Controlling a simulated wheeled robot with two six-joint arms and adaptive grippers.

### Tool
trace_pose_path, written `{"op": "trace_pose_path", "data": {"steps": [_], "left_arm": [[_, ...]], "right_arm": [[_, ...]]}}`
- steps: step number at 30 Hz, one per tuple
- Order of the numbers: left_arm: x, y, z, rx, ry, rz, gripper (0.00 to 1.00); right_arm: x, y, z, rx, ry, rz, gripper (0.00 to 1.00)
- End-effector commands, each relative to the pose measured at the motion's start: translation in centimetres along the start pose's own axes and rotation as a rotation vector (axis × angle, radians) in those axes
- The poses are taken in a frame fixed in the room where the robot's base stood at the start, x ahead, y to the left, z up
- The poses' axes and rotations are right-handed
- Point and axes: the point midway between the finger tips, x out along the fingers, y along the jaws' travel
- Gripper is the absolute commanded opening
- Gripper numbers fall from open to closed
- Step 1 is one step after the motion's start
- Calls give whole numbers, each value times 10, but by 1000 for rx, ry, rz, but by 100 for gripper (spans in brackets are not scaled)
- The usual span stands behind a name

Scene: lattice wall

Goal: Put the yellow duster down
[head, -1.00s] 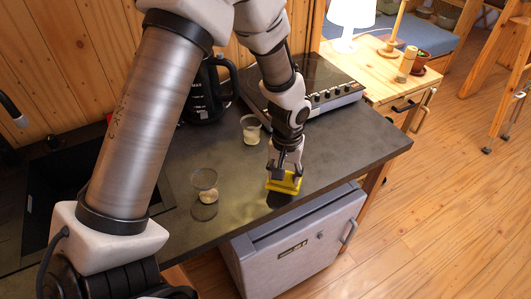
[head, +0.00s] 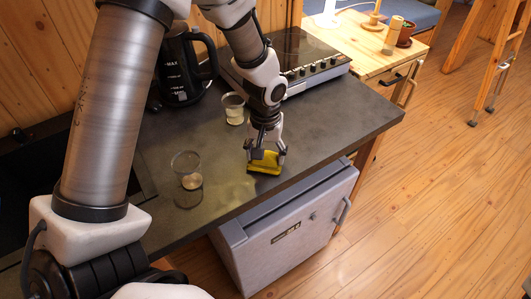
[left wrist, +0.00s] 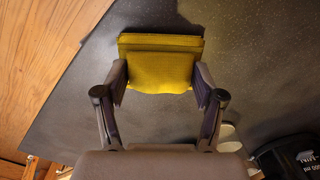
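The yellow duster (head: 266,166) is a small yellow block at the front part of the dark counter (head: 335,125). In the head view it is low, on the counter or barely above it; any gap is too small to tell. My left gripper (head: 267,156) points down over it, with a finger on each side. In the left wrist view the duster (left wrist: 160,68) sits between the two finger pads of my left gripper (left wrist: 160,80), which press against its sides. My right gripper is not in view.
Two clear glasses (head: 187,172) (head: 233,109) stand left of and behind the duster. A black kettle (head: 183,75) and a hob (head: 300,58) are further back. The counter's front edge is close, above a grey cabinet (head: 290,228). Counter to the right is clear.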

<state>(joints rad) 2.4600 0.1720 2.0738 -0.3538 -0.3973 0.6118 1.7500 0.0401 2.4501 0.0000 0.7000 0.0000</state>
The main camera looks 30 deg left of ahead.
Motion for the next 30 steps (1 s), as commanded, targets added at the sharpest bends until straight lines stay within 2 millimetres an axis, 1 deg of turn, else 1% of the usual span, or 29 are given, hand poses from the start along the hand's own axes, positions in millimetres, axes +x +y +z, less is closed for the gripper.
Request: {"op": "trace_pose_path", "data": {"steps": [8,11,13,17,21,24,27,30], "left_arm": [[-1,0,0,0,0,0,77],[-7,0,0,0,1,0,77],[-14,0,-1,0,3,0,77],[-43,0,-2,0,7,2,77],[-81,0,-1,-1,7,2,77],[-103,0,-1,0,4,1,77],[-118,0,-1,0,3,1,77],[-124,0,0,1,1,0,77]], "right_arm": [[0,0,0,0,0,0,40],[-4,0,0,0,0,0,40],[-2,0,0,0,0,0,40],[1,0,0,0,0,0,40],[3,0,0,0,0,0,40],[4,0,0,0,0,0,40],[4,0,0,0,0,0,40],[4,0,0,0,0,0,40]]}}
